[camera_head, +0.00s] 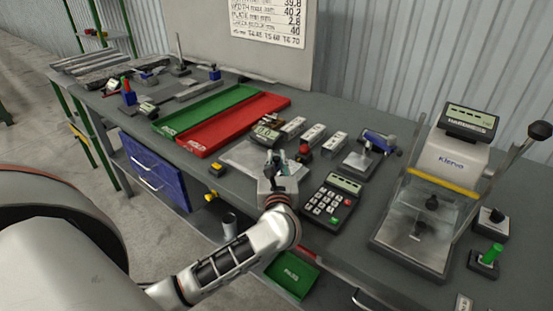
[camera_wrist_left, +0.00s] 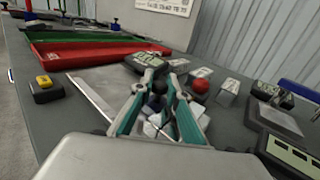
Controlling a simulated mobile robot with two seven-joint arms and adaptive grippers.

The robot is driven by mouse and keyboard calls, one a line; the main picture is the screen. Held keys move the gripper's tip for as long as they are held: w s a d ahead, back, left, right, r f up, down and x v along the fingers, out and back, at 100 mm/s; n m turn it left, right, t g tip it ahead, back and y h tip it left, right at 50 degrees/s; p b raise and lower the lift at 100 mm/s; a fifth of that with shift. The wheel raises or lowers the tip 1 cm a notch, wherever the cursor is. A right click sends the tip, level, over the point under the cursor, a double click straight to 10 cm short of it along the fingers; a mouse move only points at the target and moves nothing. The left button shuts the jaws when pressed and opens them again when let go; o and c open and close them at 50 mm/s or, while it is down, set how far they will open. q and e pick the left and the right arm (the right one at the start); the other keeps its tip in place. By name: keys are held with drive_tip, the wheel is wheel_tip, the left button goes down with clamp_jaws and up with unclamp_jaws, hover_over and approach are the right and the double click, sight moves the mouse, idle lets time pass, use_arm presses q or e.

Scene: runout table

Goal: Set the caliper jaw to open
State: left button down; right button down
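My left gripper (camera_head: 279,160) is over the table's front part, above a pale metal plate (camera_head: 238,157). In the left wrist view its teal fingers (camera_wrist_left: 165,78) stand apart. A small dark piece (camera_wrist_left: 157,101) shows between them; I cannot tell whether it is touched. A dark device with a grey display (camera_head: 267,133) lies just beyond the fingers, and it also shows in the left wrist view (camera_wrist_left: 147,62). It may be the caliper, but its jaw cannot be made out and is partly hidden by the gripper. My right gripper is not in view.
A red tray (camera_head: 232,123) and a green tray (camera_head: 205,110) lie behind to the left. Metal blocks (camera_head: 313,135), a red knob (camera_head: 304,150) and a keypad (camera_head: 332,201) are to the right. A yellow-black button box (camera_head: 216,169) sits left. A large tester (camera_head: 432,180) stands far right.

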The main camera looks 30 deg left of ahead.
use_arm(q)
drive_tip(key=a, duration=0.8)
drive_tip(key=shift+w+a+b, duration=0.3)
drive_tip(key=c, duration=1.9)
unclamp_jaws()
drive_tip(key=shift+d, duration=0.1)
drive_tip(key=v, duration=1.2)
drive_tip(key=shift+f, duration=0.1)
